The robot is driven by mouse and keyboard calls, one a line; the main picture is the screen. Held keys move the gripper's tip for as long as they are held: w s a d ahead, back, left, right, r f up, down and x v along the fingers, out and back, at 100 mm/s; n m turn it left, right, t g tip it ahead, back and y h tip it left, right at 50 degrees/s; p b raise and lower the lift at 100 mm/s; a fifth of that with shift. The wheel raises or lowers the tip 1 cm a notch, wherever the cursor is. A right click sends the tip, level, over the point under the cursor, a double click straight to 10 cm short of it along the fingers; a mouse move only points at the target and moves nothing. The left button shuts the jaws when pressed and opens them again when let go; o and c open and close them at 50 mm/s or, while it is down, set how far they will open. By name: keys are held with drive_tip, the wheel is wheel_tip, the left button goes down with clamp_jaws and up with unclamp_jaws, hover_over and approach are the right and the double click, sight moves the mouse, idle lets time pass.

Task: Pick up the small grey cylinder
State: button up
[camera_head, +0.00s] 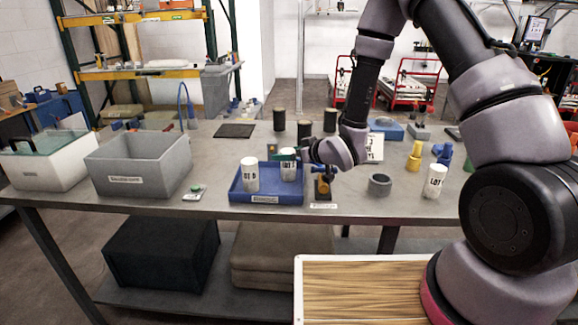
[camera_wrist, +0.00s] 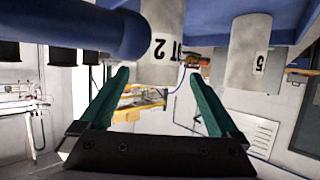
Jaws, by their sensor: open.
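Two pale grey-white labelled cylinders stand upright in a blue tray (camera_head: 266,198): a left one (camera_head: 250,176) and a right one (camera_head: 288,172). My gripper (camera_head: 284,155) is open, with green fingers level with the top of the right cylinder and partly in front of it. The wrist view is upside down. There the fingers (camera_wrist: 157,75) are apart, and the cylinder marked 2 (camera_wrist: 163,40) shows between their tips; contact cannot be told. The other cylinder (camera_wrist: 246,55) shows to the right.
Another white labelled cylinder (camera_head: 435,181) is at the right. Several dark cylinders, including one (camera_head: 279,119), stand behind. A grey bin (camera_head: 138,163) is at left.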

drive_tip(key=x, duration=0.4)
drive_tip(key=shift+w, duration=0.3)
clamp_jaws()
drive_tip(key=shift+r, duration=0.1)
